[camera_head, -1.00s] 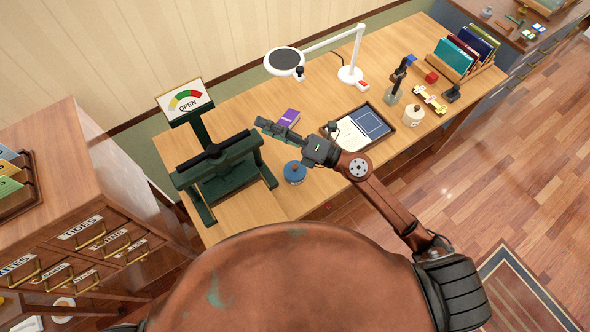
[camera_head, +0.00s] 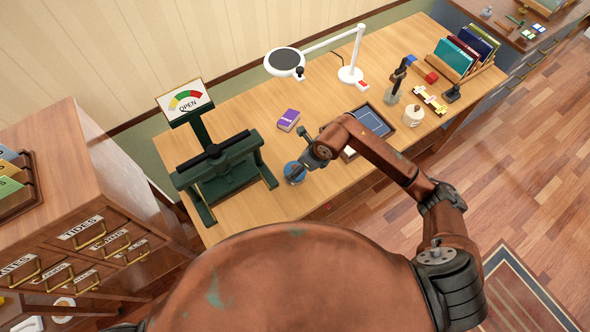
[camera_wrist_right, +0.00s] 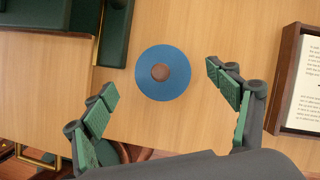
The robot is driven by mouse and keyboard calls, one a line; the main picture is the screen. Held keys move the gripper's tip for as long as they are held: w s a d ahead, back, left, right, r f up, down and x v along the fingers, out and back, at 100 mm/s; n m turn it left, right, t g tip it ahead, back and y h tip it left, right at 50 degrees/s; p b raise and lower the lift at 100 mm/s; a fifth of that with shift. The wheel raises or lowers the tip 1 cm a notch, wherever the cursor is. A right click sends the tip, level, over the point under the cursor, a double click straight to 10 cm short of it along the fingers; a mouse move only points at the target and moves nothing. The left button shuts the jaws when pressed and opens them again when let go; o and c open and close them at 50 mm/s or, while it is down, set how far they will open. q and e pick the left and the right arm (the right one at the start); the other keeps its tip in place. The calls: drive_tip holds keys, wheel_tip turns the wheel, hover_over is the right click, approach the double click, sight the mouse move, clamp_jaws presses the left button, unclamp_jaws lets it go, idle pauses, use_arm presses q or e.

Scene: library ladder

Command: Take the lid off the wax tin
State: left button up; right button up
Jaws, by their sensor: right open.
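The wax tin is the round blue tin (camera_head: 291,177) on the desk, just right of the green press. Its blue lid (camera_wrist_right: 150,84) with a brown knob (camera_wrist_right: 160,72) shows from above in the right wrist view, and the lid is on. My right gripper (camera_head: 299,170) is above the tin and partly covers it in the head view. In the wrist view its two green-padded fingers (camera_wrist_right: 170,98) are spread wide, on either side of the lid and apart from it. My left gripper is not in view.
A dark green press (camera_head: 225,180) stands close left of the tin. A purple book (camera_head: 289,119) lies behind it. A framed tray (camera_wrist_right: 288,90) with a printed page is to the right. A white lamp (camera_head: 350,74) stands further back.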

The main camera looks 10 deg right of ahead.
sight(295, 167)
drive_tip(key=shift+x, duration=2)
drive_tip(key=shift+r, duration=0.1)
drive_tip(key=shift+c, duration=0.6)
